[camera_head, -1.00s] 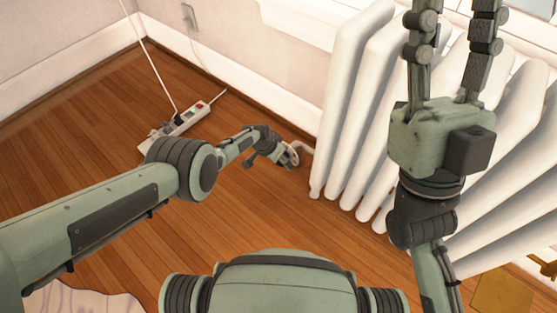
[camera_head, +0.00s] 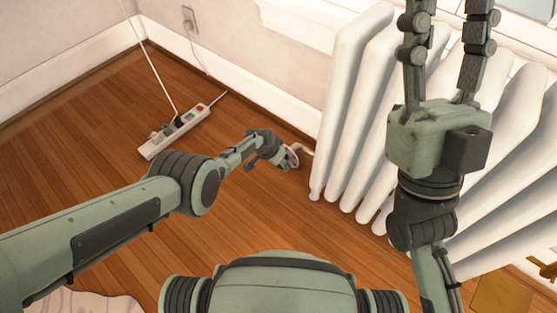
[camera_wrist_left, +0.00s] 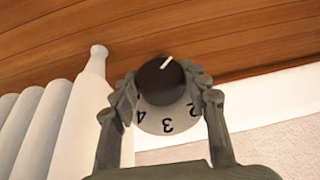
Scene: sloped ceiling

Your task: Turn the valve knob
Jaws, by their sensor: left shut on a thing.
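The valve knob is a dark round cap with a white pointer line and a pale numbered dial. In the left wrist view the knob (camera_wrist_left: 160,82) lies between the two fingers of my left gripper (camera_wrist_left: 160,95), which is shut on it. The figures 2, 3 and 4 show upside down on the dial. In the head view the left gripper (camera_head: 283,155) is at the pipe beside the radiator, and little of the knob (camera_head: 293,156) shows there. My right gripper (camera_head: 445,50) is raised in front of the radiator, fingers up and apart, open and empty.
The white ribbed radiator (camera_head: 345,110) stands at the right below the window sill. A power strip (camera_head: 180,130) with a cord lies on the wooden floor behind my left arm. A patterned rug (camera_head: 80,303) is at the bottom left. The floor around the left gripper is clear.

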